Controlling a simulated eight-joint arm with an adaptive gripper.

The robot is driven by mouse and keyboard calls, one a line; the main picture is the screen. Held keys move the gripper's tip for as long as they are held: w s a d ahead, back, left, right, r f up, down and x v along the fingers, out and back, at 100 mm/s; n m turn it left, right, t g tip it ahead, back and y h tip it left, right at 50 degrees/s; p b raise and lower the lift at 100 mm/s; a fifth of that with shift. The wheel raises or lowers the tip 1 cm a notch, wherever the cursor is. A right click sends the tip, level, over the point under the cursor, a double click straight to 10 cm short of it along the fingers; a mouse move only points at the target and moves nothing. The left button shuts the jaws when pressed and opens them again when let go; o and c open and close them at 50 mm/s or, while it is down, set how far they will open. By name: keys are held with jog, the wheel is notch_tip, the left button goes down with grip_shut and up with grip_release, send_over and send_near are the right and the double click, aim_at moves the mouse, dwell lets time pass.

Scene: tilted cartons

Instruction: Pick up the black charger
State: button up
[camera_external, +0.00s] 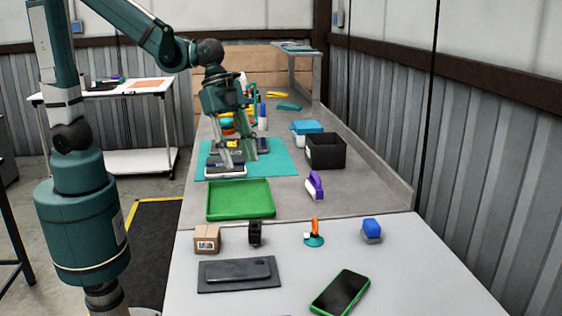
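My gripper (237,162) points down over the teal mat (285,164) on the far bench. Its two fingers stand apart, and I see nothing clearly held between them. Dark and pale flat items (226,171) lie on the mat around the fingertips, partly hidden by the fingers. I cannot tell whether one of them is the black charger. A small upright black object (255,233) stands on the near white table, well in front of my gripper; its kind is unclear at this size.
A green tray (240,199) lies in front of the mat, and a black bin (325,151) stands right of it. A purple-handled brush (315,186) is nearby. The near table holds a carton (207,239), a dark slab (238,273) and a green-edged phone (340,293).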

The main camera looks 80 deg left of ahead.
jog(key=w+d+f+m+g+p, duration=0.2)
jog(key=w+d+m+p, duration=0.15)
jog(key=d, duration=0.55)
jog(key=m+g+h+p, duration=0.1)
jog(key=m+g+p, duration=0.1)
jog(key=m+p, duration=0.25)
send_near(255, 230)
notch_tip(255, 230, down, 4)
jog(key=a, duration=0.2)
jog(key=shift+s+d+r+b, duration=0.2)
jog(key=shift+s+r+b, duration=0.05)
jog(key=shift+s+b, duration=0.05)
jog(key=shift+x, duration=1.3)
jog(key=shift+d+f, duration=0.1)
jog(key=shift+w+x, duration=0.15)
jog(key=shift+x, duration=1.1)
jog(key=shift+w+x, duration=0.1)
jog(key=shift+x, duration=1.15)
